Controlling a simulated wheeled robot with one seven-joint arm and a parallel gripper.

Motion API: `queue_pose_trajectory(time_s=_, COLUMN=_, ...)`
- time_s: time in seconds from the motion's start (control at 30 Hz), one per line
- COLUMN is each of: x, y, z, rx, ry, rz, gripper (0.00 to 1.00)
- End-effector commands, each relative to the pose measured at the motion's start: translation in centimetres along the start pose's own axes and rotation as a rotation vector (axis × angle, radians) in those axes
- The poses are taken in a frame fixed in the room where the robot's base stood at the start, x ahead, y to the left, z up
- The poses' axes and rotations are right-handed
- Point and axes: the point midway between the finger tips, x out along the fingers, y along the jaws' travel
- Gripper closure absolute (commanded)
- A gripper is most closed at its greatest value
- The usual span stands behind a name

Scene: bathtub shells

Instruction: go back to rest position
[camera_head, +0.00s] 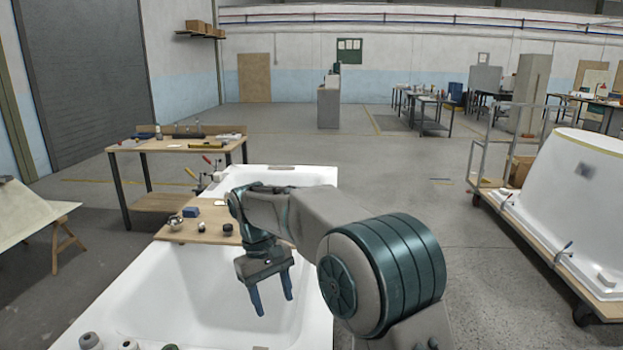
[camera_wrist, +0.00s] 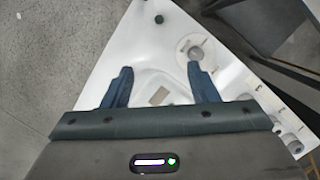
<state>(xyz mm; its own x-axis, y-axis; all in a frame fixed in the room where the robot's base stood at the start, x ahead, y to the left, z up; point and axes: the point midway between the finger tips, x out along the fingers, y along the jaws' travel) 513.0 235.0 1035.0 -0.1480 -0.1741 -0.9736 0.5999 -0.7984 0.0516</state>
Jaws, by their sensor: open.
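My gripper (camera_head: 272,300) hangs over the white bathtub shell (camera_head: 150,295) in the head view, its blue fingers apart and pointing down. Nothing shows between the fingers. In the wrist view my gripper (camera_wrist: 160,85) also shows both fingers spread, with the white shell (camera_wrist: 155,45) below and beyond them. My arm reaches in from the lower right of the head view.
A wooden board (camera_head: 205,232) lies across the shell with a blue block (camera_head: 190,212), a metallic round item (camera_head: 175,223) and dark knobs. A workbench (camera_head: 165,146) stands behind at left. A cart with another shell (camera_head: 570,205) stands at right. Floor (camera_head: 400,180) between is clear.

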Motion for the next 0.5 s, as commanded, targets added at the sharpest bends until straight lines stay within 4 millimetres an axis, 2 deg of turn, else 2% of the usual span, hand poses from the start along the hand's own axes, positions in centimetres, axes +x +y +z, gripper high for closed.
queue_pose_trajectory(time_s=0.03, x=-0.5, y=1.2, z=1.9, rx=0.035, ry=0.024, rz=0.000, gripper=0.46)
queue_pose_trajectory(time_s=0.2, x=-0.9, y=3.9, z=7.3, rx=0.143, ry=0.099, rz=-0.007, gripper=0.46)
queue_pose_trajectory(time_s=0.37, x=-0.5, y=5.7, z=12.7, rx=0.249, ry=0.170, rz=-0.013, gripper=0.46)
queue_pose_trajectory(time_s=0.5, x=0.6, y=6.7, z=17.5, rx=0.347, ry=0.232, rz=-0.020, gripper=0.46)
